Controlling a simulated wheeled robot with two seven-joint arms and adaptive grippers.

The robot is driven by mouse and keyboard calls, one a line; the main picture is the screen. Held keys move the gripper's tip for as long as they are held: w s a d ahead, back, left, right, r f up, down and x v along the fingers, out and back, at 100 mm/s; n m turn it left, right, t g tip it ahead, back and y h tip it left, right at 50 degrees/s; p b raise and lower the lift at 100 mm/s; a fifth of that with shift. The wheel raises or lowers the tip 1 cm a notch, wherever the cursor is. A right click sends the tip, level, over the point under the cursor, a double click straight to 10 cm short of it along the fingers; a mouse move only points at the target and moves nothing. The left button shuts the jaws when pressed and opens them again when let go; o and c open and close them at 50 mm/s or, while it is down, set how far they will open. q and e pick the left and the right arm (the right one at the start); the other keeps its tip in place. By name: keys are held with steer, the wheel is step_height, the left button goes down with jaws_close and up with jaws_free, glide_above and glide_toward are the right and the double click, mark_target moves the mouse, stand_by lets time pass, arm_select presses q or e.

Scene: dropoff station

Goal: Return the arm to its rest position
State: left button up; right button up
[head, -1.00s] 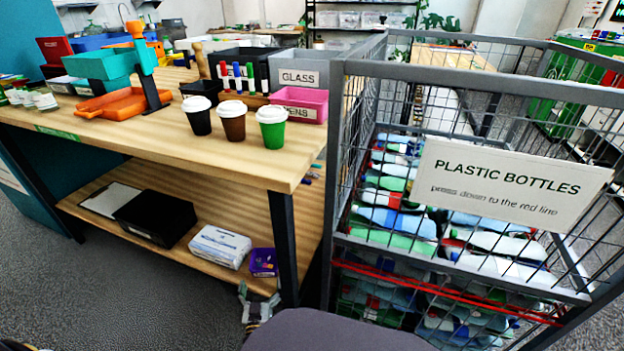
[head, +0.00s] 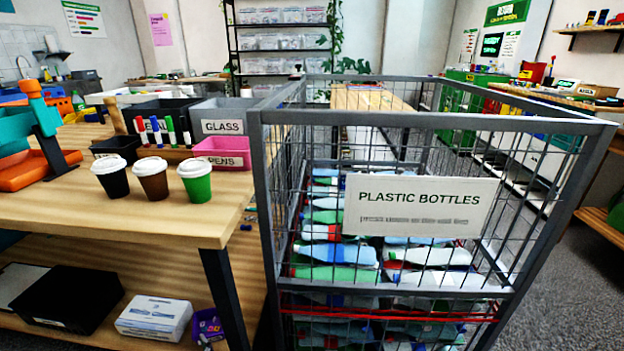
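Neither of my grippers shows clearly in the head view. A small pale piece (head: 203,343) at the bottom edge, in front of the purple box, may be a gripper tip, but I cannot tell. A grey wire cage (head: 440,122) with a "PLASTIC BOTTLES" sign (head: 420,206) stands at centre right. It holds many plastic bottles (head: 338,254), and a red line runs around its lower part.
A wooden table (head: 190,219) at left bears black, brown and green cups, a pink pens tray (head: 223,162), a grey glass bin (head: 222,127) and an orange-teal stand. A black box (head: 68,298) and white box (head: 153,318) sit on its lower shelf. Floor is open at right.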

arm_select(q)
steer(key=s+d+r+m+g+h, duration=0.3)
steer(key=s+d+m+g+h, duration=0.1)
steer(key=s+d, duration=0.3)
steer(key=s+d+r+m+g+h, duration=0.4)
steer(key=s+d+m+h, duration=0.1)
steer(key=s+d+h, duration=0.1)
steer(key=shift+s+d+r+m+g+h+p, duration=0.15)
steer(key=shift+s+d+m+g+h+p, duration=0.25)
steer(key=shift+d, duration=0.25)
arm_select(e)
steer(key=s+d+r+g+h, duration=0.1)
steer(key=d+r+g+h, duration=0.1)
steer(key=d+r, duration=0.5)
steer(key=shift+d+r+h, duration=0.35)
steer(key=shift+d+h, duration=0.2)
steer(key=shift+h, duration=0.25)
arm_select(q)
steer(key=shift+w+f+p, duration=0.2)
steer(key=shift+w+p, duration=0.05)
steer(key=shift+p, duration=0.45)
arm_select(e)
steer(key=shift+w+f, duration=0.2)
